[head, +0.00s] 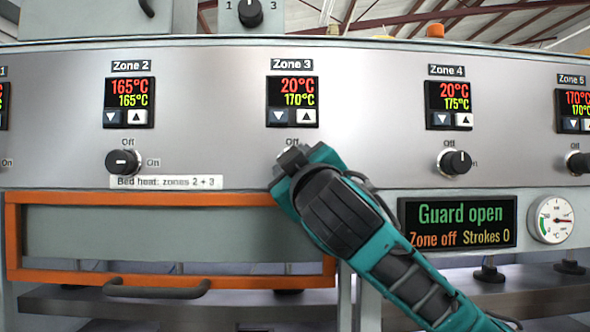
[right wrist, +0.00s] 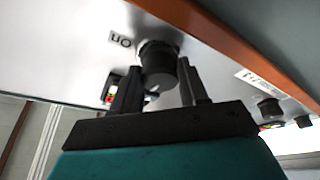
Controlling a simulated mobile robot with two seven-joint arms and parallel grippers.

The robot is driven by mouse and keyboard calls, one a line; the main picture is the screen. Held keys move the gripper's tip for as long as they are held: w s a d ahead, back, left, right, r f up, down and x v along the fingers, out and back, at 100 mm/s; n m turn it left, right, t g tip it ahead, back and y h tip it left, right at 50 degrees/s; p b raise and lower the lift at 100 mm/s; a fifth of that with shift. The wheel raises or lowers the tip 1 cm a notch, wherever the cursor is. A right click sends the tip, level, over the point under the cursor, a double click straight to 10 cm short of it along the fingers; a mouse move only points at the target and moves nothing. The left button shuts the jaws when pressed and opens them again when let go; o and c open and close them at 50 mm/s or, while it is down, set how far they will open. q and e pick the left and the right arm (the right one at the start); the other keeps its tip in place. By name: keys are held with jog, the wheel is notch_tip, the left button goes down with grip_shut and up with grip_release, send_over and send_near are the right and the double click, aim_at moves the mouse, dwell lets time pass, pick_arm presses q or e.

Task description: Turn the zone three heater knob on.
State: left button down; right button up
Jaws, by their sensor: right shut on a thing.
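The zone three heater knob is mostly hidden by my right gripper (head: 290,160) in the head view, below the "Off" mark. In the right wrist view the dark round knob (right wrist: 158,66) sits between the two fingers of my right gripper (right wrist: 155,82), which is shut on it. An "On" label (right wrist: 120,42) shows upside down beside the knob. A pale mark shows low on the knob; its exact setting is hard to tell. The Zone 3 display (head: 292,101) reads 20°C in red over 170°C in yellow. My left gripper is not in view.
The Zone 2 knob (head: 123,162) and Zone 4 knob (head: 454,161) flank it on the panel. An orange-framed guard (head: 160,199) is below left. A screen (head: 458,222) reads "Guard open, Zone off, Strokes 0". A round gauge (head: 550,219) is at right.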

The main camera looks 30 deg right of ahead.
jog(key=shift+w+a+m+g+h+b, duration=0.1)
jog(key=shift+m+g+h+b, duration=0.95)
jog(key=shift+m, duration=2.85)
jog(key=shift+w+a+m+g+h+b, duration=0.1)
jog(key=shift+m+g+h+b, duration=0.95)
jog(key=shift+m, duration=2.85)
jog(key=shift+a+m+g+h+b, duration=0.1)
jog(key=shift+m+g+h+b, duration=0.95)
jog(key=shift+m, duration=2.85)
jog(key=shift+h+p, duration=0.45)
jog(key=shift+h, duration=0.3)
jog(key=o, duration=1)
jog(key=shift+o, duration=0.2)
